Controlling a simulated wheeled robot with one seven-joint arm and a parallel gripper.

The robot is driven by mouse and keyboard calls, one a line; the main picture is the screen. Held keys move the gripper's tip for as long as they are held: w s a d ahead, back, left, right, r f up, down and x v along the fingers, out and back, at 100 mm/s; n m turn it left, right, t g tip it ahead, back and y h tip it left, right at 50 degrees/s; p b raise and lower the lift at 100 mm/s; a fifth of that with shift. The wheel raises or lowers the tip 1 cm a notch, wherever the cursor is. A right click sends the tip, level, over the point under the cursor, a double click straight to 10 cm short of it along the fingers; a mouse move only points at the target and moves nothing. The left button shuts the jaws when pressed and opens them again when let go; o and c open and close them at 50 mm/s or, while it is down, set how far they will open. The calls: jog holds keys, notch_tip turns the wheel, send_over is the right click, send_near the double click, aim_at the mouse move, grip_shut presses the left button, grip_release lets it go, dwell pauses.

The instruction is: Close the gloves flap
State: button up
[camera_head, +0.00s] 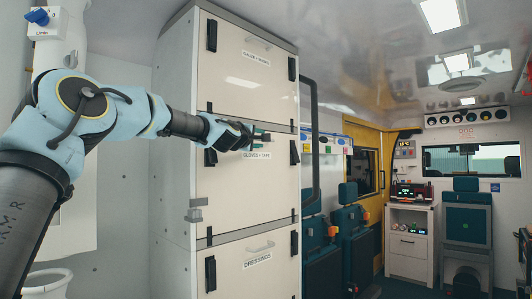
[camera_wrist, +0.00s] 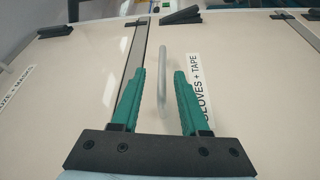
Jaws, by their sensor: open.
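The gloves flap (camera_head: 245,195) is the middle cream panel of a tall white cabinet, labelled "GLOVES + TAPE"; it looks flush with the cabinet front. It also fills the right of the wrist view (camera_wrist: 255,100). Its pale bar handle (camera_wrist: 162,85) shows between my fingers in the wrist view; in the head view my gripper hides it. My gripper (camera_head: 262,138) is open at the flap's upper edge, with green fingers spread on either side of the handle (camera_wrist: 158,74). I cannot tell whether the fingers touch the flap or handle.
An upper flap (camera_head: 245,80) and a "DRESSINGS" flap (camera_head: 255,268) sit above and below, with black corner latches. A dark vertical rail (camera_head: 314,140) stands at the cabinet's right. Teal seats (camera_head: 350,215) and a white counter unit (camera_head: 408,240) are farther right.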

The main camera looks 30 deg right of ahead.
jog(key=shift+b+v, duration=1.45)
jog(key=shift+v, duration=1.2)
jog(key=shift+r, duration=0.1)
